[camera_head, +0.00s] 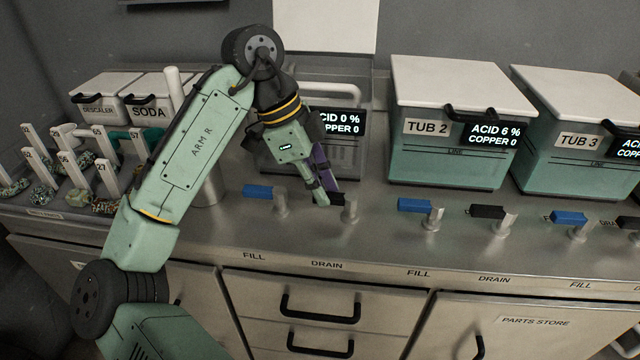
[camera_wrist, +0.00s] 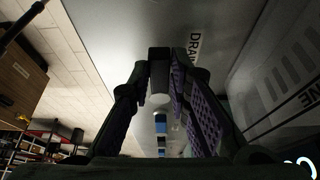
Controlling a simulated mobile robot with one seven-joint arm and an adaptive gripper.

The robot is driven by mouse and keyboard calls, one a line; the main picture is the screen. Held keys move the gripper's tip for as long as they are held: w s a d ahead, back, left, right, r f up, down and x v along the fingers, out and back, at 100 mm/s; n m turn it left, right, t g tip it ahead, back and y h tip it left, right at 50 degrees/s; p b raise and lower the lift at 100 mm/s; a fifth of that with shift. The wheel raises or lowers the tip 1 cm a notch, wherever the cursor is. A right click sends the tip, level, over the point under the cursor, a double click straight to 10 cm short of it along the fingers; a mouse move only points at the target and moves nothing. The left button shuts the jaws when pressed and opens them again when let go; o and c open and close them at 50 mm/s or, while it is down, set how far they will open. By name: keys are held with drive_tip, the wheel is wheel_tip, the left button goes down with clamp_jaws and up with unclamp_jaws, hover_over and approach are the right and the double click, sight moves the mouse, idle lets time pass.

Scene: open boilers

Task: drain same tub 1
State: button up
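Tub 1 (camera_head: 264,150) is partly hidden behind my arm, its white lid (camera_head: 325,22) raised. Its display (camera_head: 343,122) reads acid 0 % and copper 0. In front of it on the steel counter are a blue fill handle (camera_head: 257,191) and a black drain handle (camera_head: 338,199). My gripper (camera_head: 326,197) reaches down to the drain handle. In the wrist view, the black handle (camera_wrist: 159,62) lies between the two fingertips, which appear to close on it from both sides. Its grey post (camera_wrist: 159,101) shows below. The inside of the tub is hidden.
Tub 2 (camera_head: 440,165) and tub 3 (camera_head: 568,165) stand closed to the right, with their own handles (camera_head: 415,205) in front. On the left are a rack of numbered tags (camera_head: 65,170), a descaler box (camera_head: 100,98) and a soda box (camera_head: 152,98). Drawers lie below the counter edge.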

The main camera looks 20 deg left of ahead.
drive_tip(key=o, duration=0.4)
drive_tip(key=v, duration=1.2)
idle(0.4)
